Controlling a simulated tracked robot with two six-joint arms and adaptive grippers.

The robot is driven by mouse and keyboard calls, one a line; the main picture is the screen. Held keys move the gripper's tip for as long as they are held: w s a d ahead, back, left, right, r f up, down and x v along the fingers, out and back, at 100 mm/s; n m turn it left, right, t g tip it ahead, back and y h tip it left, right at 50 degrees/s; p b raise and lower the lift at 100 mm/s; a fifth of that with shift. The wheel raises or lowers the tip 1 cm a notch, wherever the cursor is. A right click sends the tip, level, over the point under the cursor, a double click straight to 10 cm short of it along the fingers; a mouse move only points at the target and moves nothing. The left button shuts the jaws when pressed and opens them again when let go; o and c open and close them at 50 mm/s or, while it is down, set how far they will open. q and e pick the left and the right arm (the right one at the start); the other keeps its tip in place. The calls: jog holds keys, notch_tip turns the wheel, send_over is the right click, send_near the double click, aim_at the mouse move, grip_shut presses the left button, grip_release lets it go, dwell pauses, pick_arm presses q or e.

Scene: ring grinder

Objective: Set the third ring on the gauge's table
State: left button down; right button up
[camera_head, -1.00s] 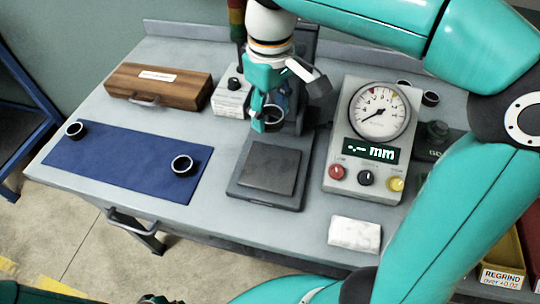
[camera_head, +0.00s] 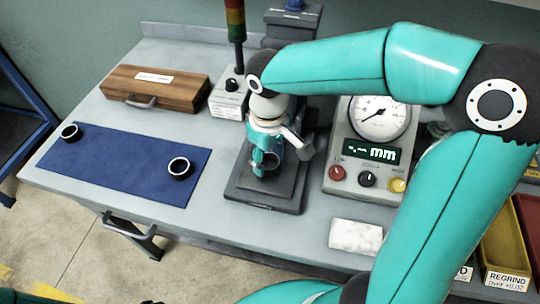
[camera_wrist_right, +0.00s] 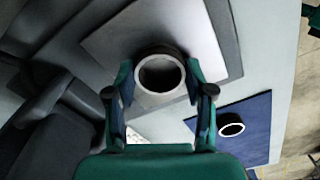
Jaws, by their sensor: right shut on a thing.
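My right gripper (camera_head: 265,170) points down over the gauge's table (camera_head: 287,192), a dark square plate on the gauge base. It is shut on a dark ring (camera_head: 272,161), partly hidden by the fingers. In the right wrist view the held ring (camera_wrist_right: 160,75) sits upright between the two fingers, bore facing the camera, against the pale plate (camera_wrist_right: 200,45). I cannot tell whether it touches the plate. Two more dark rings, one on the left (camera_head: 69,131) and one on the right (camera_head: 180,168), lie on the blue mat (camera_head: 125,165). My left gripper is not in view.
The dial and readout unit (camera_head: 365,155) stands right of the gauge. A white block (camera_head: 356,236) lies at the front. A wooden case (camera_head: 155,88) and a small control box (camera_head: 230,97) stand behind. A yellow regrind bin (camera_head: 503,255) is at right.

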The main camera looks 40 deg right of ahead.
jog(key=shift+f, duration=0.1)
jog(key=o, duration=1.2)
jog(key=shift+o, duration=0.2)
notch_tip(320, 180, up, 12)
jog(key=p, duration=0.1)
jog(key=shift+r, duration=0.2)
